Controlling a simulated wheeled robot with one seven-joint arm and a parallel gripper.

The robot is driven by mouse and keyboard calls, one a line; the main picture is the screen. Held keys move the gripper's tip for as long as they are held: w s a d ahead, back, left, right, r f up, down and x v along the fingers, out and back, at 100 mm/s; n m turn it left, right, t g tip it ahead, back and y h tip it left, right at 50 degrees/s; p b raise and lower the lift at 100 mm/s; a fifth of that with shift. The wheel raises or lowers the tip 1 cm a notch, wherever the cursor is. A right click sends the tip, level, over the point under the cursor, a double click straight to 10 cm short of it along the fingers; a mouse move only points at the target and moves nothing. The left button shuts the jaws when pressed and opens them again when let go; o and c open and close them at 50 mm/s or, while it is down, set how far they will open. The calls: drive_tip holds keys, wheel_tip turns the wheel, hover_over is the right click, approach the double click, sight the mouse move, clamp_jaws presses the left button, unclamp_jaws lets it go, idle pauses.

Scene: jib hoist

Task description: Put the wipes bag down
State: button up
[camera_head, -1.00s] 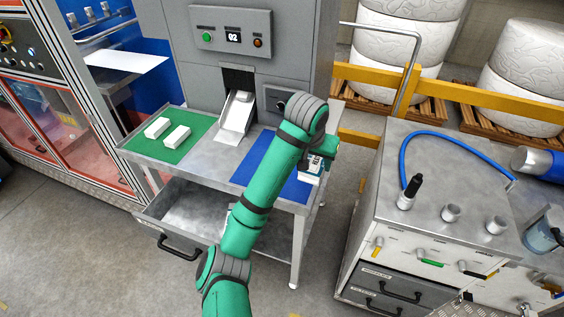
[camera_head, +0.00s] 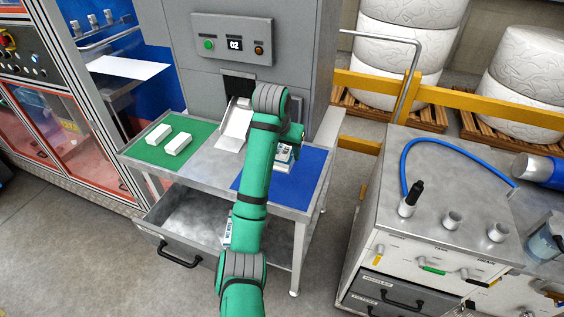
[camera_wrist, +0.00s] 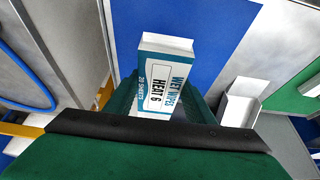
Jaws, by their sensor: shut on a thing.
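The wipes bag (camera_wrist: 160,78) is a white and teal pack lettered "WET WIPES". My gripper (camera_wrist: 160,108) is shut on it, with a green finger on each side. In the head view the bag (camera_head: 284,158) shows beside my arm over the blue mat (camera_head: 310,178); my forearm hides most of the gripper. In the wrist view the blue mat (camera_wrist: 185,25) lies behind the bag. I cannot tell whether the bag touches the mat.
Two white packs (camera_head: 168,138) lie on the green mat (camera_head: 140,152) at the left of the metal table. A white chute (camera_head: 235,125) comes down at the middle. The drawer (camera_head: 185,215) below is open, with a pack (camera_head: 227,234) in it. A cart (camera_head: 440,190) stands right.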

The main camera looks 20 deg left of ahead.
drive_tip(key=w+a+f, duration=0.1)
drive_tip(key=f, duration=0.1)
drive_tip(key=w+f, duration=0.2)
drive_tip(key=w+a+f, duration=0.1)
drive_tip(key=w+f, duration=0.1)
drive_tip(key=f, duration=0.1)
drive_tip(key=shift+a, duration=0.35)
drive_tip(key=shift+f, duration=1.5)
drive_tip(key=shift+f, duration=0.1)
drive_tip(key=o, duration=1)
